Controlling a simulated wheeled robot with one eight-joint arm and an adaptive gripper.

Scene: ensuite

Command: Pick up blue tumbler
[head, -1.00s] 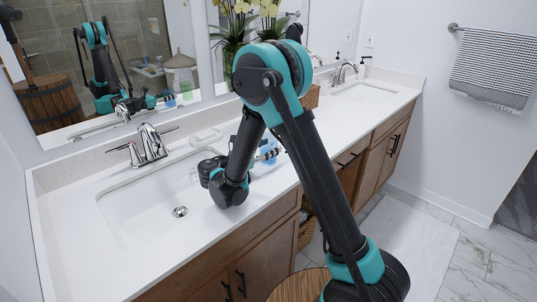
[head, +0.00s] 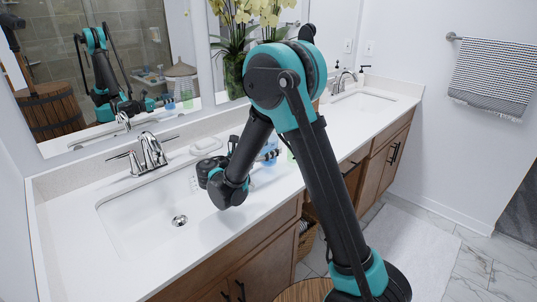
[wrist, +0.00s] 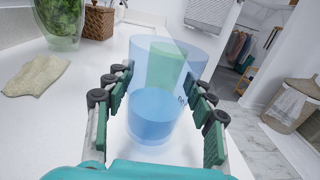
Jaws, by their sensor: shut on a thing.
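The blue tumbler (wrist: 155,117) is clear blue and upright in the wrist view. My gripper (wrist: 160,88) has its padded fingers on both sides of it, shut on it. In the head view only a small blue part of the tumbler (head: 270,146) shows at my gripper (head: 268,156), beyond my arm over the counter. I cannot tell whether its base touches the counter. A green tumbler (wrist: 165,62) stands just behind, seen through the blue one.
The white counter (head: 150,270) has a sink (head: 130,221) on the left. A chrome faucet (head: 152,152) and soap dish (head: 206,146) stand near the wall. A beige cloth (wrist: 37,75), leafy vase (wrist: 60,20) and wicker box (wrist: 98,22) lie left of the tumbler.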

